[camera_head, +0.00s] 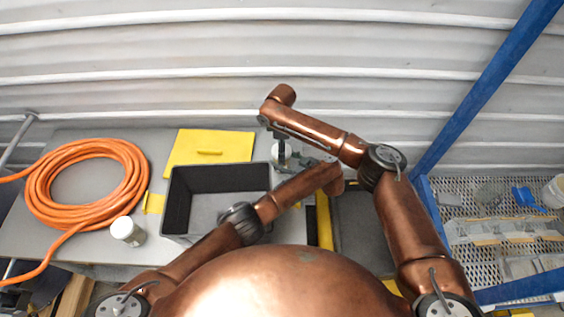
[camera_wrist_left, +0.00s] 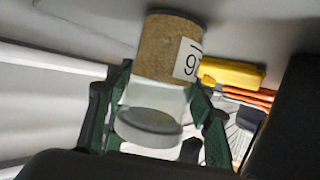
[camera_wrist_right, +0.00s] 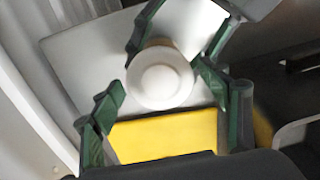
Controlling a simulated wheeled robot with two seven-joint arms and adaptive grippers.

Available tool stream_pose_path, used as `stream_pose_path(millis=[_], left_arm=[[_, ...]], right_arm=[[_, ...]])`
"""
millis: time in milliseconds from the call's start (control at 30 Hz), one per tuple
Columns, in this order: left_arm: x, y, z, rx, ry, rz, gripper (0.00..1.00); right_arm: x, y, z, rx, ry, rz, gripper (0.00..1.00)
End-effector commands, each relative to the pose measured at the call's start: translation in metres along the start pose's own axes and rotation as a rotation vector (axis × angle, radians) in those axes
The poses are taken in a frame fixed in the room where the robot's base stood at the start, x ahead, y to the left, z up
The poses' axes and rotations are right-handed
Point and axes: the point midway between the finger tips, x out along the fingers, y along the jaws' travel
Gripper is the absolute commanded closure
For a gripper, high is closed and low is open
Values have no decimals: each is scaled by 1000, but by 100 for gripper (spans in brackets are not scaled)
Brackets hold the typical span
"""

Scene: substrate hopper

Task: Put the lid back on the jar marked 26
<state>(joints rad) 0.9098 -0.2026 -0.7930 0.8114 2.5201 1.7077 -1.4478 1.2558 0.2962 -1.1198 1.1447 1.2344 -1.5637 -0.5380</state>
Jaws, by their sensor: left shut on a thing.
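A jar with brown contents (camera_wrist_left: 165,48) appears upside down in the left wrist view; its partly visible label reads as 26 when turned. My left gripper (camera_wrist_left: 158,105) is shut around its clear upper part. It also shows in the head view (camera_head: 298,160). A round white lid (camera_wrist_right: 160,80) with a raised centre covers the jar's top as seen from the right wrist; I cannot tell whether it is seated. My right gripper (camera_wrist_right: 165,88) has its fingers spread on both sides of the lid.
Another jar with a white top (camera_head: 128,229) stands on the table at left. A grey open bin (camera_head: 180,205) is left of my grippers. A coiled orange hose (camera_head: 40,190) and a yellow sheet (camera_head: 210,147) lie on the table. A blue frame (camera_head: 480,90) rises at right.

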Motion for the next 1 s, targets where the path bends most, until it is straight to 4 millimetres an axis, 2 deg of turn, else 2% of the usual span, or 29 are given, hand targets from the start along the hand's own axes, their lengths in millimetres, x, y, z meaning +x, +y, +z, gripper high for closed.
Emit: stream_pose_path(millis=[67, 600, 733, 833, 867, 1000], left_arm=[[0, 0, 1, 0, -2, 1, 100], [0, 0, 1, 0, -2, 1, 100], [0, 0, 1, 0, -2, 1, 100], [0, 0, 1, 0, -2, 1, 100], [0, 0, 1, 0, -2, 1, 100], [0, 0, 1, 0, -2, 1, 100]], right_arm=[[0, 0, 0, 0, 0, 0, 36], [0, 0, 0, 0, 0, -1, 73], [0, 0, 0, 5, 0, -1, 75], [0, 0, 0, 5, 0, -1, 75], [0, 0, 0, 5, 0, -1, 44], [0, 0, 0, 5, 0, -1, 34]])
